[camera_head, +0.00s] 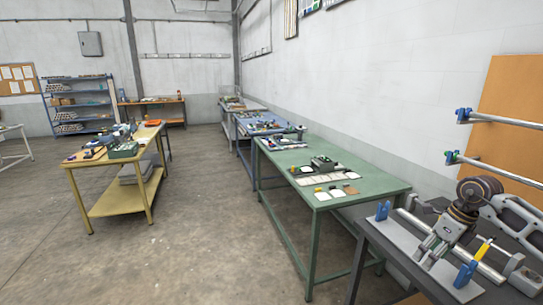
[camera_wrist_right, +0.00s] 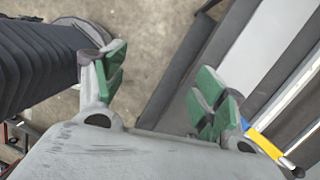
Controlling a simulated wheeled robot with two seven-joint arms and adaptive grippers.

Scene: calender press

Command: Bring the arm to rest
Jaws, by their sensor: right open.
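My right arm (camera_head: 515,215) comes in from the right edge in the head view. Its gripper (camera_head: 430,254) points down over the left part of the grey press bench. In the right wrist view the gripper's green-padded fingers stand wide apart, with nothing between them (camera_wrist_right: 160,88). A grey plate and dark bench edges lie below and to the right. My left gripper is not in the head view.
The press bench (camera_head: 392,247) carries blue brackets (camera_head: 383,210) and a yellow-and-blue handle (camera_head: 482,250), which also shows in the wrist view (camera_wrist_right: 265,143) beside the right finger. A green table (camera_head: 375,180) stands left of it. Open floor (camera_head: 215,225) lies farther left.

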